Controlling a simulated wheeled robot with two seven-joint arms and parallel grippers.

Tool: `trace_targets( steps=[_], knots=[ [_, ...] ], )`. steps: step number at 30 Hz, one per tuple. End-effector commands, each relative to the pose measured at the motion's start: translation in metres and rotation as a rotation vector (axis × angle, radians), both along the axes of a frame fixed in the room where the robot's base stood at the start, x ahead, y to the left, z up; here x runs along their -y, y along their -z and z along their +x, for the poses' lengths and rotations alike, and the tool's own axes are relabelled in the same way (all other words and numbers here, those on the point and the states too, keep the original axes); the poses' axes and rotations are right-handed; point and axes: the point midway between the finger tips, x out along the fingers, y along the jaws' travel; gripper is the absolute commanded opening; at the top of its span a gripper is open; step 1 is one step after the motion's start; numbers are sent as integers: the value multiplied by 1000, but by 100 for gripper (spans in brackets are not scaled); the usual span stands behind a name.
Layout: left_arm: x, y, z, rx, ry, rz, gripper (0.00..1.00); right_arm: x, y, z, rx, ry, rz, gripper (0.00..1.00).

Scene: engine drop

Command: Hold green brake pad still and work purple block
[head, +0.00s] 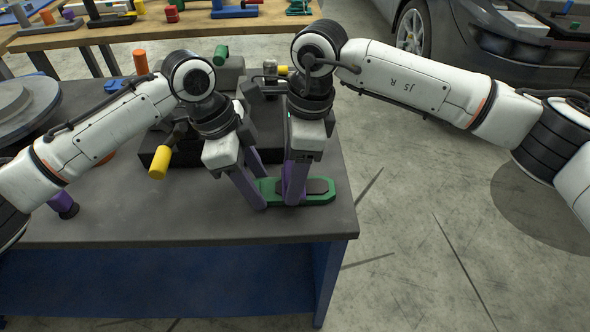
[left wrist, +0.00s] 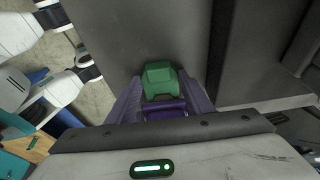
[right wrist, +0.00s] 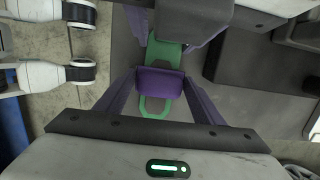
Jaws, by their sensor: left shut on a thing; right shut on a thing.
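The green brake pad (head: 322,198) lies on the grey table near its front right corner, with a dark inset on top. My left gripper (head: 256,203) is shut on its left end. In the left wrist view a green block-like part of the pad (left wrist: 160,80) sits between the purple fingers. My right gripper (head: 295,198) is just right of it, over the pad's middle. In the right wrist view its fingers are shut on the purple block (right wrist: 160,83), with a green loop of the pad (right wrist: 155,108) below. The block is hidden in the head view by the fingers.
A black tray (head: 147,153) with grey parts stands behind my grippers. A yellow-ended handle (head: 158,162) projects at its front.

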Motion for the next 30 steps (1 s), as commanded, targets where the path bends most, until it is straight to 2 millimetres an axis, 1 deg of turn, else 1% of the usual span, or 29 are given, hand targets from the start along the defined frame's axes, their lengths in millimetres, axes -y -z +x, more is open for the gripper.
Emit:
trace_targets(
  steps=[10, 16, 23, 30],
  knots=[
    [0, 0, 0, 0, 0, -1, 15, 3, 1, 0, 1, 1, 0, 38],
    [0, 0, 0, 0, 0, -1, 15, 15, -1, 0, 1, 1, 0, 38],
    [0, 0, 0, 0, 0, -1, 15, 22, -1, 0, 1, 0, 1, 38],
    [0, 0, 0, 0, 0, -1, 15, 35, 1, -1, 0, 1, 1, 38]
  ],
)
